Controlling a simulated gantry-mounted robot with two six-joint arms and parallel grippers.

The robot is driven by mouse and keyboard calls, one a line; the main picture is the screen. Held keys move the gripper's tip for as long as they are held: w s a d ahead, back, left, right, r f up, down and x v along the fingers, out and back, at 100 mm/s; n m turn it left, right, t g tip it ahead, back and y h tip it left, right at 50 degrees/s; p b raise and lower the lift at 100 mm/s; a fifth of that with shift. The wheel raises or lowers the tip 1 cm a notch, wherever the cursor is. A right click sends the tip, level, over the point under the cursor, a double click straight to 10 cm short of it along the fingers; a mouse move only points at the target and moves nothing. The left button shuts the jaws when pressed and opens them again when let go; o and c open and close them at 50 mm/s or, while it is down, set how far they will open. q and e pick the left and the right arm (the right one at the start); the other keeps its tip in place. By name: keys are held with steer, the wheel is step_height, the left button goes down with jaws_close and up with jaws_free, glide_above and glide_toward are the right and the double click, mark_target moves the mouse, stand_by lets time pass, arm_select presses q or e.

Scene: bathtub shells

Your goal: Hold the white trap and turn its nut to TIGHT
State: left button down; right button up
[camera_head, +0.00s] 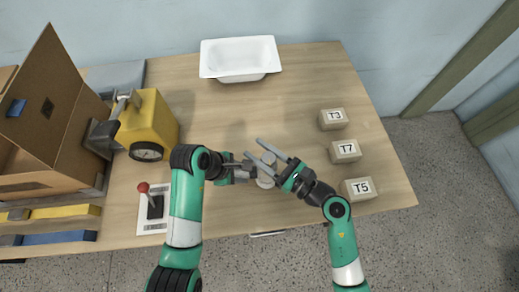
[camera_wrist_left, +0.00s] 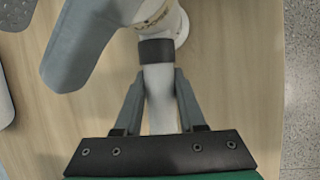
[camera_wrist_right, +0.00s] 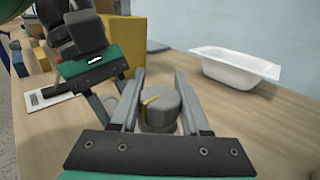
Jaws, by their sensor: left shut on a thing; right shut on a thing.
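The white trap (camera_wrist_left: 160,96) shows as a pale tube below a dark ring in the left wrist view. My left gripper (camera_head: 250,173) is shut on this tube, one finger on each side. The nut (camera_wrist_right: 166,106) is a rounded grey cap with a yellow mark in the right wrist view, and my right gripper (camera_head: 254,149) is shut on it.
A white bathtub shell (camera_head: 240,58) stands at the back. Blocks T3 (camera_head: 333,118), T7 (camera_head: 345,150) and T5 (camera_head: 358,188) line the right side. A yellow device with a dial (camera_head: 150,122), a red-knobbed lever (camera_head: 143,187) and an open cardboard box (camera_head: 45,110) are left.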

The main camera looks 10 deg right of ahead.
jaws_close()
steer(key=shift+n+g+y, duration=0.3)
steer(key=shift+y, duration=0.1)
steer(key=n+g+y, duration=0.2)
steer(key=g, duration=0.1)
steer(key=n+g+y, duration=0.1)
steer(key=shift+s+a+g, duration=0.25)
steer(key=shift+s+g, duration=0.05)
steer(key=shift+g, duration=0.1)
steer(key=n+g, duration=0.1)
steer(key=n+g+y, duration=0.1)
steer(key=n+g, duration=0.1)
steer(key=shift+s+a, duration=0.15)
steer(key=shift+s, duration=0.15)
steer(key=shift+s+f+n+g+y, duration=0.1)
steer(key=shift+n+g+y, duration=0.15)
steer(key=shift+n+g, duration=0.5)
steer(key=shift+s+f+n+g+y, duration=0.1)
steer(key=shift+n+g+y, duration=0.2)
steer(key=shift+g, duration=0.85)
steer(key=shift+s+r+n+g, duration=0.15)
steer(key=shift+s+n+g, duration=0.2)
steer(key=shift+g, duration=0.15)
